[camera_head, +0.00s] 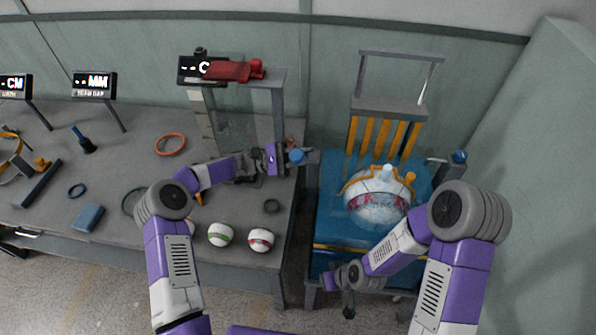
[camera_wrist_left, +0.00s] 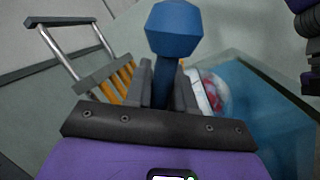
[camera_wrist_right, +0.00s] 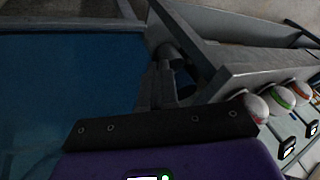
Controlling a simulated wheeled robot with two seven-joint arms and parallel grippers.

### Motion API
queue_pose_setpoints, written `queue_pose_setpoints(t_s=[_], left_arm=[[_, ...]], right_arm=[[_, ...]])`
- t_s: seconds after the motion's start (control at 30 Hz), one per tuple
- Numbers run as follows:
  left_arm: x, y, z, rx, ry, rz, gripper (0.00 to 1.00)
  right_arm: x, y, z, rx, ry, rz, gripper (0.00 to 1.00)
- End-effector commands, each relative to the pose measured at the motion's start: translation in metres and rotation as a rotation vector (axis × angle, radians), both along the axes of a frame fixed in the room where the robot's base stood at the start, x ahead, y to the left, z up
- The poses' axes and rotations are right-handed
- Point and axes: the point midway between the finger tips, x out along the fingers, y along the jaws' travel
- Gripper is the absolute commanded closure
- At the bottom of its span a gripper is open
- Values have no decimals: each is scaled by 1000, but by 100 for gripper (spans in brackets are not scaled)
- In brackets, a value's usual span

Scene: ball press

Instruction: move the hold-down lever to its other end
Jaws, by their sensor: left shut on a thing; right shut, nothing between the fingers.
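The hold-down lever (camera_head: 297,155) has a blue knob and stands at the left side of the blue press (camera_head: 335,215). My left gripper (camera_head: 285,157) is shut on the lever, just below its knob. In the left wrist view the faceted knob (camera_wrist_left: 173,28) sticks up above the two fingers, on a dark blue shaft. My right gripper (camera_head: 320,281) is low at the press's front left corner, shut and empty. In the right wrist view its closed fingers (camera_wrist_right: 158,85) are close to a dark round part on the grey frame; contact cannot be told.
A white ball (camera_head: 378,198) with red marks and an orange band sits on the press. Another blue knob (camera_head: 460,156) stands at the press's right. Several balls (camera_head: 220,235) lie on the grey bench (camera_head: 240,205) to the left. A gauge stand (camera_head: 278,110) rises behind my left gripper.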

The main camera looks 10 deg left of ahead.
Motion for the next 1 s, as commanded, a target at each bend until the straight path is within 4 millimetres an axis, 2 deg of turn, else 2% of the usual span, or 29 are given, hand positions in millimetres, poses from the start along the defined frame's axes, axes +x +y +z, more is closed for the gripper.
queue_pose_setpoints(t_s=[0.03, 0.1, 0.2, 0.4, 0.5, 0.77, 1.0], left_arm=[[0, 0, 0, 1, 0, -1, 100], [0, 0, -1, 1, 0, -1, 100], [0, 0, -1, 1, 1, -1, 100], [0, 0, -1, 1, 1, -1, 100], [0, 0, -1, 1, 1, -1, 100], [0, 0, -1, 1, 2, -1, 100], [0, 0, -1, 1, 2, -1, 100]], right_arm=[[10, 18, 17, -5, -85, 116, 100], [19, 41, 39, -15, -196, 274, 100], [26, 75, 63, -34, -383, 450, 100], [37, 113, 93, -162, -738, 624, 100], [40, 124, 110, -276, -908, 705, 100], [39, 133, 162, -734, -1289, 888, 100], [43, 105, 199, -1079, -1492, 708, 100]])
